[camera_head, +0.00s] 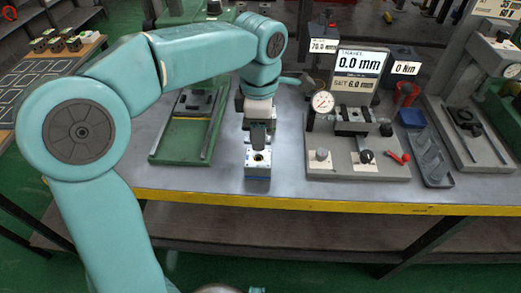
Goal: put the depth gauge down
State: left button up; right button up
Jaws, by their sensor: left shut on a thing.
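My left gripper (258,122) points down over the bench, shut on a small dark thing (258,134), which looks like the depth gauge. The fingers hide most of it. I cannot tell whether the held thing touches the block. My right gripper is not in view.
A green fixture (180,145) is left of the block. A grey station (350,165) with a dial (322,102) and red-handled lever is right. A grey tray (430,158), blue box (411,117) and red cup (405,94) stand further right. The yellow bench edge (300,205) is near; bare bench lies left front.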

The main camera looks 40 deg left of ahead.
aim_at(260, 159)
pick_arm(q)
jog(key=shift+f+b, duration=0.5)
jog(key=shift+f, duration=2.05)
jog(key=shift+f+b, duration=0.3)
jog(key=shift+f, duration=0.1)
jog(key=o, duration=1.1)
jog(key=shift+o, duration=0.2)
jog(key=shift+r, duration=0.15)
notch_tip(260, 159, up, 13)
jog(key=p, duration=0.3)
jog(key=shift+f+p, duration=0.2)
jog(key=shift+p, duration=0.15)
